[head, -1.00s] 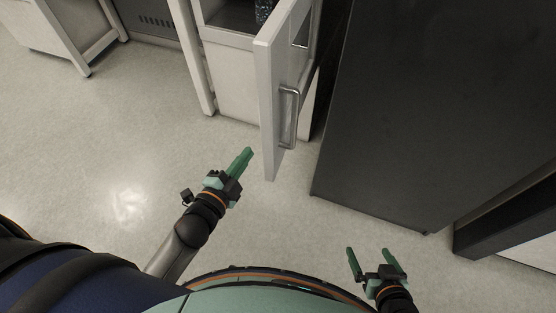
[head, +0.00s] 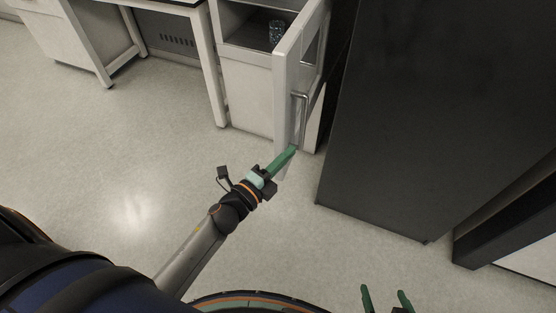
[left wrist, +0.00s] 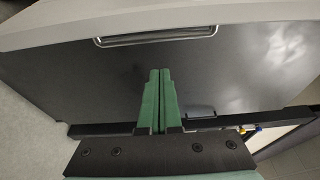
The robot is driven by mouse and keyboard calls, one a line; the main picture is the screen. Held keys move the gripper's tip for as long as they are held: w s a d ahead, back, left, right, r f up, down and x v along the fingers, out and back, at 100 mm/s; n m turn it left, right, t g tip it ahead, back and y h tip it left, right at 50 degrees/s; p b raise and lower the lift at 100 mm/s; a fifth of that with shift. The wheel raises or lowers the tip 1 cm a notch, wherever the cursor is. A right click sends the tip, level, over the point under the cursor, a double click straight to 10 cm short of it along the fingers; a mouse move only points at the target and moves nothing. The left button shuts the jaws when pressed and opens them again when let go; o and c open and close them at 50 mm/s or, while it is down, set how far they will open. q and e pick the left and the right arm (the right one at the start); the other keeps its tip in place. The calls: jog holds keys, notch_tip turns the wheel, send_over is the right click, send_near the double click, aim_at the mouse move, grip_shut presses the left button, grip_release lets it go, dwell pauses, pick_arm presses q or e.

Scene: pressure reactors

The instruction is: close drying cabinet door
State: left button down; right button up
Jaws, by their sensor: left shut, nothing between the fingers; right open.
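The drying cabinet door (head: 285,90) stands open, seen nearly edge-on, swung out from the pale cabinet (head: 251,90). Its silver bar handle (head: 303,118) is on the right-hand face, and it also shows near the top of the left wrist view (left wrist: 156,36). My left gripper (head: 292,150) is shut and empty, its green fingertips overlapping the lower door just below the handle. I cannot tell whether they touch it. In the left wrist view the closed fingers (left wrist: 160,75) point towards the handle. My right gripper (head: 386,293) is open and empty at the bottom edge, partly cut off.
A clear glass vessel (head: 276,31) stands inside the cabinet. A tall dark cabinet (head: 430,110) stands close to the right of the door. A white-framed bench (head: 214,70) is at the left. The floor (head: 120,160) at left is clear.

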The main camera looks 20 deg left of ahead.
aim_at(284, 138)
pick_arm(q)
jog(key=w, duration=0.1)
jog(key=w+a, duration=0.1)
jog(key=w, duration=0.1)
jog(key=w+a, duration=0.1)
jog(key=shift+w+a+p, duration=0.2)
jog(key=shift+w+p, duration=0.15)
jog(key=shift+w, duration=0.05)
jog(key=shift+a, duration=0.1)
